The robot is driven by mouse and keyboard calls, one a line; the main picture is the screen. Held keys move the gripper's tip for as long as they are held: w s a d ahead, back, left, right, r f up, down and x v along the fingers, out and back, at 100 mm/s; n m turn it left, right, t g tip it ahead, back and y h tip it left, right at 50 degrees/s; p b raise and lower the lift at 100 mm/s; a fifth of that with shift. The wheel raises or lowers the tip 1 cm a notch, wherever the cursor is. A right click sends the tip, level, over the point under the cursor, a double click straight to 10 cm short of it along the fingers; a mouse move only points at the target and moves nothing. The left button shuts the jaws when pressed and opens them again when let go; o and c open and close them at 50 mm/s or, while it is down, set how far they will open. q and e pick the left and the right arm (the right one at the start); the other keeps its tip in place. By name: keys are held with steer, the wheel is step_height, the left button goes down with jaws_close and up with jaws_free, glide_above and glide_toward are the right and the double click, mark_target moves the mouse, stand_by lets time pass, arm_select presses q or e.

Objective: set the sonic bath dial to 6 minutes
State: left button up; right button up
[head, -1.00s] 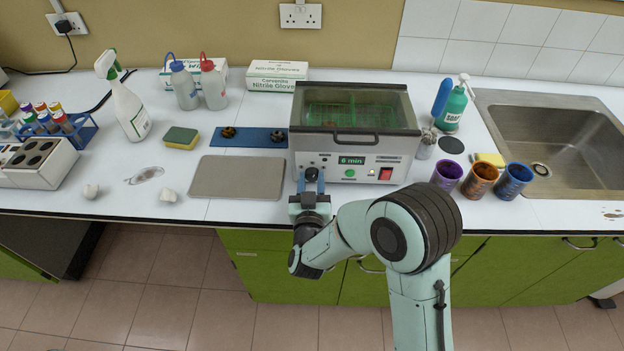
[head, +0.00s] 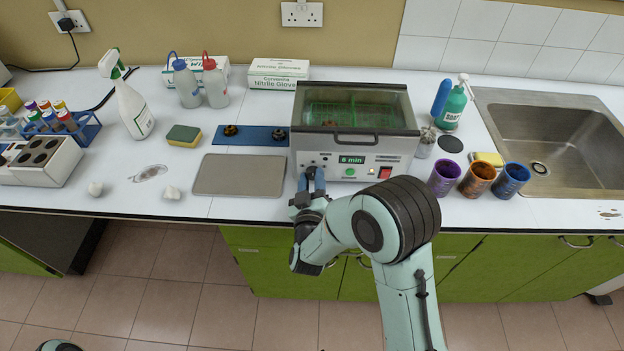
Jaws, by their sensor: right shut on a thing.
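The sonic bath (head: 318,160) is a grey box at the back middle of the worktop, with a clear lid over a green basket. Its small green display (head: 352,160) seems to read "6 min", though the digit is tiny. My right gripper (head: 311,174) reaches up from the front to the left part of the front panel. Its blue fingers are shut on the dial, which they mostly hide. My left gripper is out of view.
A grey mat (head: 240,174) lies left of the bath, with a blue strip (head: 262,136) behind it. Purple (head: 445,178), orange (head: 477,180) and blue (head: 511,181) cups stand to the right, before the sink (head: 560,130). The worktop's front edge is close below the bath.

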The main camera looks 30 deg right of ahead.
steer(key=o, duration=1)
steer(key=shift+s+a, duration=0.1)
steer(key=b+v, duration=0.1)
steer(key=v, duration=0.7)
steer(key=shift+s+f, duration=0.1)
arm_select(q)
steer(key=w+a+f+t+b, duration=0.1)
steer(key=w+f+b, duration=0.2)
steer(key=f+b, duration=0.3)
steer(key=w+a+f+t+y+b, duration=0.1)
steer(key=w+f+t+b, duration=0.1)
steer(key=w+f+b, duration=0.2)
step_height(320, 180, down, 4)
steer(key=b, duration=0.3)
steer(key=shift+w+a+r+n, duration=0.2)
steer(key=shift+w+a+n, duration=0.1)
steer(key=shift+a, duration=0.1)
arm_select(e)
steer(key=v, duration=0.5)
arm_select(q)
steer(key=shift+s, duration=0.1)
